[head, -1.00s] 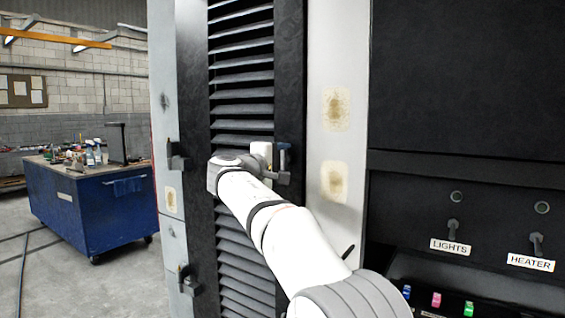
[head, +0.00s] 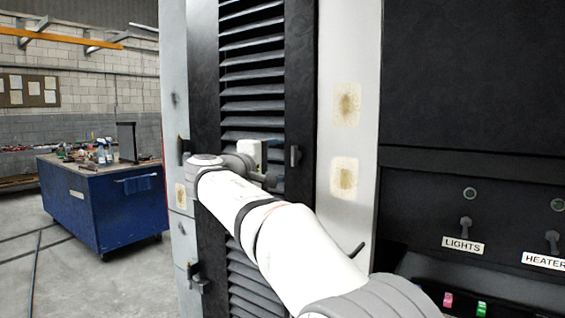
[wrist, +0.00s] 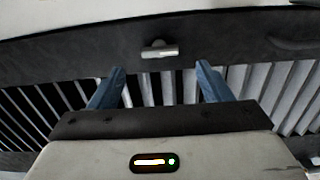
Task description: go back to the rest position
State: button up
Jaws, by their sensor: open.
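My gripper (wrist: 158,75) shows in the wrist view with its two blue fingers apart and nothing between them. It faces a black-framed louvred panel (wrist: 180,88). A small grey latch handle (wrist: 159,50) on the frame lies just beyond the fingertips, apart from them. In the head view my white arm reaches up and left across the louvred panel (head: 252,105). The latch (head: 294,157) on the panel's right edge stands just right of my gripper's end. The fingers are mostly hidden there.
A control panel with LIGHTS (head: 465,227) and HEATER (head: 551,242) switches is at the right. More dark latches (head: 196,276) sit on the panel's left edge. A blue workbench (head: 103,208) stands back left. Open floor lies between the bench and the panel.

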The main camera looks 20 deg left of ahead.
jog(key=shift+d, duration=0.1)
jog(key=s+d+f+m+g+p, duration=0.2)
jog(key=d+f+g, duration=0.1)
jog(key=d, duration=0.6)
jog(key=s+d+f+m+g+p, duration=0.1)
jog(key=s+d+f+g+p, duration=0.2)
jog(key=d, duration=0.5)
jog(key=s+d+f+m+g+p, duration=0.15)
jog(key=d+f, duration=0.25)
jog(key=d, duration=0.5)
jog(key=s+d+f+m+g+y+p, duration=0.1)
jog(key=s+d+f+m+g+y, duration=0.1)
jog(key=s+f, duration=0.3)
jog(key=s+d+f+m+g+y+p, duration=0.2)
jog(key=s+d+f+m, duration=0.2)
jog(key=s, duration=0.8)
jog(key=s+d+f+m+g+y+p, duration=0.1)
jog(key=s+d+f+m+g, duration=0.2)
jog(key=s+f, duration=0.3)
jog(key=s+d, duration=0.1)
jog(key=s, duration=0.2)
jog(key=shift+d+f+y, duration=0.2)
jog(key=shift+d+y, duration=0.05)
jog(key=shift+y, duration=0.15)
jog(key=shift+m, duration=0.25)
jog(key=shift+c, duration=0.4)
